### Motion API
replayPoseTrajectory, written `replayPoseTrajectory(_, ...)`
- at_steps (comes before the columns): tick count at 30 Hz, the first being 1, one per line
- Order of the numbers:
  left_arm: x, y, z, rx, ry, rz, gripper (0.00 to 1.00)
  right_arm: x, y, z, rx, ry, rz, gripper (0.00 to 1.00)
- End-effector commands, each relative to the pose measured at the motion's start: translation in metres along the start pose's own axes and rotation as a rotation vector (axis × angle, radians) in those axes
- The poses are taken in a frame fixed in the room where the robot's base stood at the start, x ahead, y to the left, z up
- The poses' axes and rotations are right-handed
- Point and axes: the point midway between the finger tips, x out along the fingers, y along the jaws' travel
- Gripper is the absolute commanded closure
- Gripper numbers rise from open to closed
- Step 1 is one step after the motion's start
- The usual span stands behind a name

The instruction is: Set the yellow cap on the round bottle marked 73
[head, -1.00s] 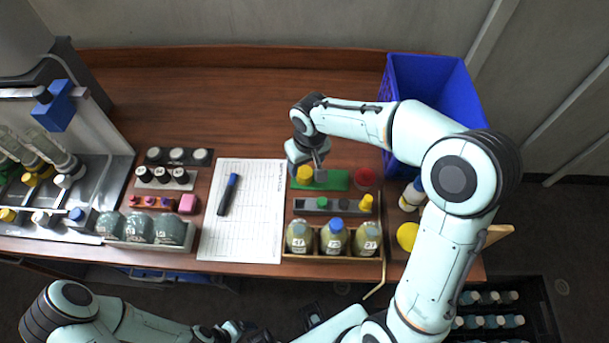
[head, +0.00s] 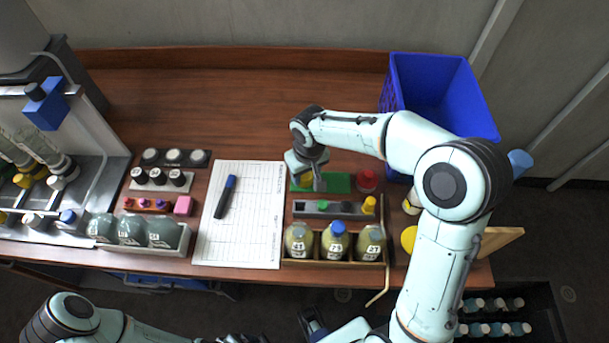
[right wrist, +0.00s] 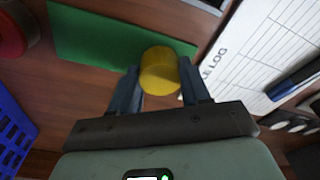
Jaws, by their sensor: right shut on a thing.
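The yellow cap (head: 306,182) is at the left end of the green pad (head: 338,183), partly hidden by my right gripper (head: 316,184). In the right wrist view the yellow cap (right wrist: 160,68) sits between the two fingers of my right gripper (right wrist: 161,84), which is shut on it. I cannot tell whether it still touches the pad. The round bottle that appears marked 73 (head: 335,248) stands upright in the middle of the wooden rack (head: 330,264), with a blue top (head: 338,227).
Round bottles stand on both sides in the rack (head: 298,243) (head: 370,245). A grey tray (head: 346,208) with small caps, one yellow (head: 369,204), lies between pad and rack. A red lid (head: 366,180) and a blue crate (head: 440,85) are at right. A log sheet (head: 240,215) lies left.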

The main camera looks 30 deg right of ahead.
Motion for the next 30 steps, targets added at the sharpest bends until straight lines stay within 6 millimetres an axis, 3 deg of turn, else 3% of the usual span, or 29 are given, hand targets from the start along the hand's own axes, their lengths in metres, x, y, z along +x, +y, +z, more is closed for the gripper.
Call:
replayPoseTrajectory(8, -0.001, 0.000, 0.000, 0.000, 0.000, 0.000, 0.20, -0.002, 0.000, 0.000, 0.000, 0.000, 0.000, 0.76)
replayPoseTrajectory(21, -0.014, 0.006, -0.002, 0.002, 0.006, 0.002, 0.20, -0.021, 0.000, -0.003, 0.000, 0.001, 0.000, 0.76)
replayPoseTrajectory(30, -0.014, 0.006, -0.002, 0.002, 0.006, 0.002, 0.20, -0.020, 0.000, -0.002, 0.000, 0.000, 0.000, 0.76)
